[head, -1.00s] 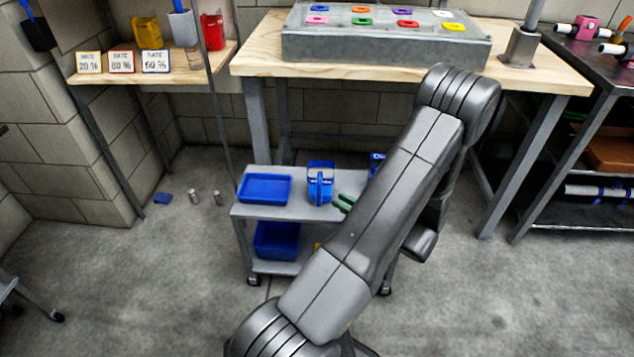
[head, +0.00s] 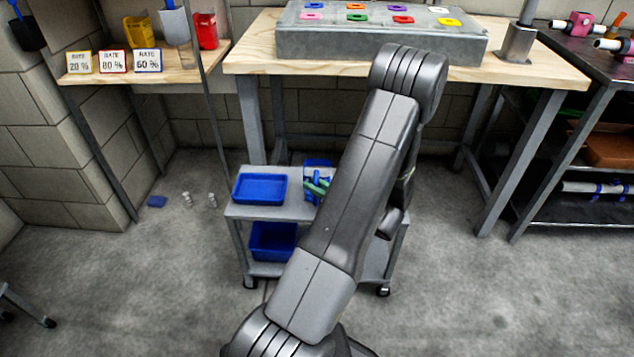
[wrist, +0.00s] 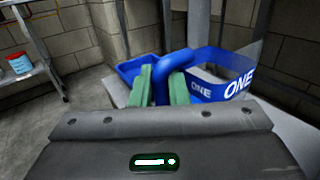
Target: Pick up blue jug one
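The blue jug marked ONE (head: 318,164) stands on the top shelf of a small grey cart (head: 240,212), partly hidden by my gripper and arm in the head view. In the wrist view the jug (wrist: 225,87) is close and to the right, with its handle toward me. My gripper (head: 316,187) is at the jug's near side. In the wrist view its two green fingers (wrist: 162,88) are apart, with the blue handle between them. Firm contact on the handle does not show.
An empty blue tray (head: 259,188) lies left of the jug on the cart. A blue bin (head: 272,240) sits on the lower shelf. The wooden workbench (head: 270,60) stands behind. Small items (head: 187,199) lie on the floor at left.

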